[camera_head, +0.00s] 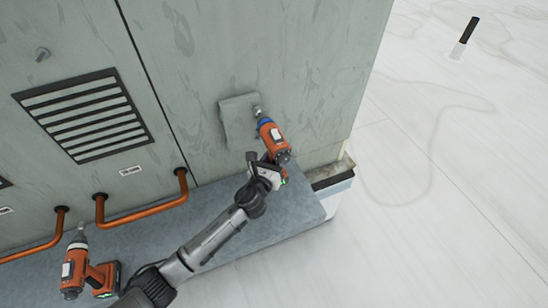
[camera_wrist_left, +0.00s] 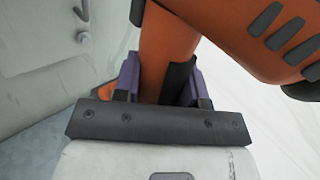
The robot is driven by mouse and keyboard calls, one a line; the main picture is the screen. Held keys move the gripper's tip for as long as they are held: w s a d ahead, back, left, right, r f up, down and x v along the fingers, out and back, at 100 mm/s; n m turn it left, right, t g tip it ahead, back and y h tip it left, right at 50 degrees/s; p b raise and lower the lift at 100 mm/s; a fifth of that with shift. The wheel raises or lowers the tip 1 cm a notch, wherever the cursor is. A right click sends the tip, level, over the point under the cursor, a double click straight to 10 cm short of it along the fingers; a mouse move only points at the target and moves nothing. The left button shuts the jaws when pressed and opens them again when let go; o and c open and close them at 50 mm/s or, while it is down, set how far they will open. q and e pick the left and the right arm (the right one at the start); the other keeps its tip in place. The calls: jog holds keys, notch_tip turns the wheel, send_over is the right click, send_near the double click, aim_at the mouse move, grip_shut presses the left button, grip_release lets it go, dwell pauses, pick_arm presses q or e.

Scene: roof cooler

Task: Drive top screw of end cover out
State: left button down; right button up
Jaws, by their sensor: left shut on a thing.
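The end cover (camera_head: 236,122) is a small grey-green plate on the cooler's side panel in the head view. My left gripper (camera_head: 268,172) is shut on the handle of an orange driver (camera_head: 274,143) with a blue collar. The driver's nose points up and left at the cover's upper right part, where a small metal tip or screw head (camera_head: 257,111) shows. I cannot tell whether the bit touches the screw. In the left wrist view the gripper's jaws (camera_wrist_left: 163,85) clasp the orange handle (camera_wrist_left: 166,45). My right gripper is not in view.
A second orange driver (camera_head: 77,272) stands on the grey ledge (camera_head: 220,235) at lower left. Copper pipes (camera_head: 145,211) and a louvre vent (camera_head: 85,115) are on the panel. A black and white post (camera_head: 465,38) stands on the open pale roof at right.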

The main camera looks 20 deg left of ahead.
pick_arm(q)
jog(key=s+d+p, duration=0.1)
jog(key=s+d, duration=0.3)
jog(key=shift+d+r+p, duration=0.2)
jog(key=shift+r+p, duration=0.05)
jog(key=shift+p, duration=0.05)
dwell(0.9)
jog(key=shift+s, duration=0.15)
dwell(0.5)
